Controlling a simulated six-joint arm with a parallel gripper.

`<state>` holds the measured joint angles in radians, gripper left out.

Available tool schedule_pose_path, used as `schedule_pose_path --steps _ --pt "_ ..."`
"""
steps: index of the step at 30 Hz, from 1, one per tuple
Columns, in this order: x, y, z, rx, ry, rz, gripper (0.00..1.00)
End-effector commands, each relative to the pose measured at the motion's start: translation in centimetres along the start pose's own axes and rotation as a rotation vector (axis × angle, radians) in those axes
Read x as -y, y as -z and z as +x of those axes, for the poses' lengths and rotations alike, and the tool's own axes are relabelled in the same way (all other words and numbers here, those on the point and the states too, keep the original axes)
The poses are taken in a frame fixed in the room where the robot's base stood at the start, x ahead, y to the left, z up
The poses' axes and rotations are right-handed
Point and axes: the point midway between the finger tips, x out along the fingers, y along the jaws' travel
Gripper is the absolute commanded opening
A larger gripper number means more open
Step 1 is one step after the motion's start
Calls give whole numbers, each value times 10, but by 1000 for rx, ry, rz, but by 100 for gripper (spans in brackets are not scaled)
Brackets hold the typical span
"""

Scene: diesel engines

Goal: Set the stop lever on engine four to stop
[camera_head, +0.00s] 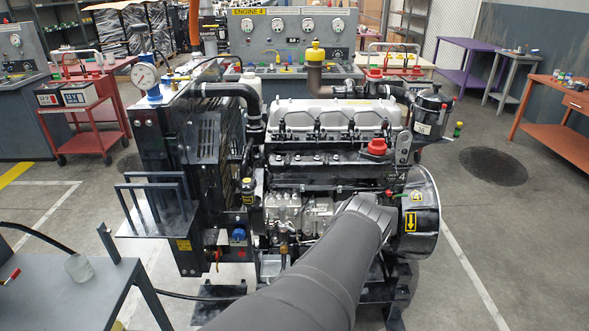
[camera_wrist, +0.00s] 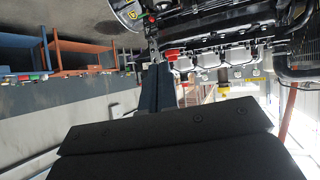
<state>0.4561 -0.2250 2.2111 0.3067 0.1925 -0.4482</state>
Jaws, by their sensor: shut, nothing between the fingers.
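The engine (camera_head: 330,150) stands in front of the control panel with the yellow ENGINE 4 sign (camera_head: 249,11). My arm reaches up from below to the engine's right half, beside the black flywheel housing (camera_head: 425,235) with its yellow arrow label. My gripper is hidden behind the arm in the head view. In the wrist view my gripper (camera_wrist: 157,67) has its dark fingers together and empty, pointing toward the engine near the red cap (camera_wrist: 173,55). The red cap also shows in the head view (camera_head: 376,147). I cannot make out the stop lever for certain; my arm covers part of the engine's side.
A black radiator frame with a gauge (camera_head: 145,77) stands at the engine's left. A grey bench (camera_head: 75,290) is at front left, a red trolley (camera_head: 85,110) behind it. Orange (camera_head: 555,115) and purple (camera_head: 475,60) benches stand right. The floor right of the engine is mostly clear.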

Motion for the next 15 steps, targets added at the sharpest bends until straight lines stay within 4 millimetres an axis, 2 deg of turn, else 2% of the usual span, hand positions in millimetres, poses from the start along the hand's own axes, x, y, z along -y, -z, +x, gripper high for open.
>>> schedule_pose_path --steps 1,6,15 --pt "5 7 13 -12 6 -29 0" --pt "21 28 51 -70 6 -125 0" --pt "57 49 118 -155 -25 -301 0"
